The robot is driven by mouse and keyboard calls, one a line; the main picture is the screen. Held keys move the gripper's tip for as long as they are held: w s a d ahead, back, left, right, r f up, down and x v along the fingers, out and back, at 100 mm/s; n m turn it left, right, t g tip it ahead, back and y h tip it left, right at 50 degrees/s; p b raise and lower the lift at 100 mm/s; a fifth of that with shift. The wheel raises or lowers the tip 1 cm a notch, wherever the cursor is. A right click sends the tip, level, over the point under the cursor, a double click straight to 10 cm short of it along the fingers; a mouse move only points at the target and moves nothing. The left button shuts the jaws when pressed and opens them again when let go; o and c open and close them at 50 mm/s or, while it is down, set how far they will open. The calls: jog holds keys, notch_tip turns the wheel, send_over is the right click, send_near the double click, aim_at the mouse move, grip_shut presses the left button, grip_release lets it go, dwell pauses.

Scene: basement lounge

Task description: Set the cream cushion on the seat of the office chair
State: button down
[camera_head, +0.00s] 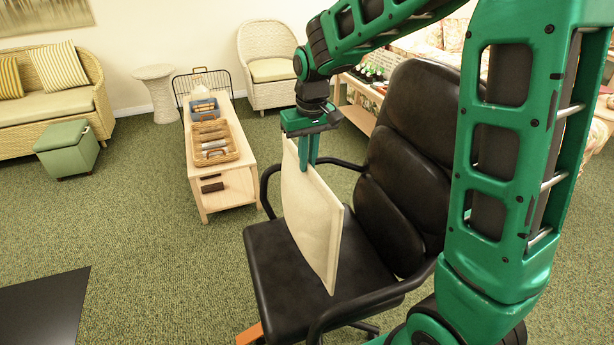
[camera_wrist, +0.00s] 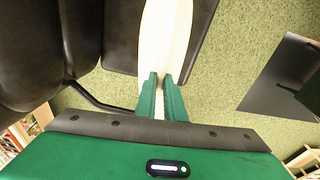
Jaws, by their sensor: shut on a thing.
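The cream cushion (camera_head: 312,220) hangs upright on edge from my gripper (camera_head: 308,160), over the seat (camera_head: 270,262) of the black office chair. My gripper points down and is shut on the cushion's top edge. The cushion's lower corner is over or against the seat; I cannot tell whether it touches. In the wrist view the cushion (camera_wrist: 166,40) runs away from the fingertips (camera_wrist: 163,80), with the dark seat (camera_wrist: 120,40) beyond it. The chair's backrest (camera_head: 415,150) stands just right of the cushion, and armrests flank the seat.
A low wooden table (camera_head: 240,150) with wicker trays stands behind the chair. A green storage stool (camera_head: 68,148) and a wicker sofa (camera_head: 50,105) are at the left. A wicker armchair (camera_head: 270,70) is at the back. A dark flat panel (camera_head: 40,310) lies front left. Carpet left of the chair is clear.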

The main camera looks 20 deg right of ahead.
jog(key=shift+w+d+f, duration=0.4)
jog(key=shift+d+f, duration=0.05)
jog(key=shift+d, duration=0.2)
jog(key=shift+f, duration=2.1)
jog(key=c, duration=1.8)
grip_release()
jog(key=shift+c, duration=0.2)
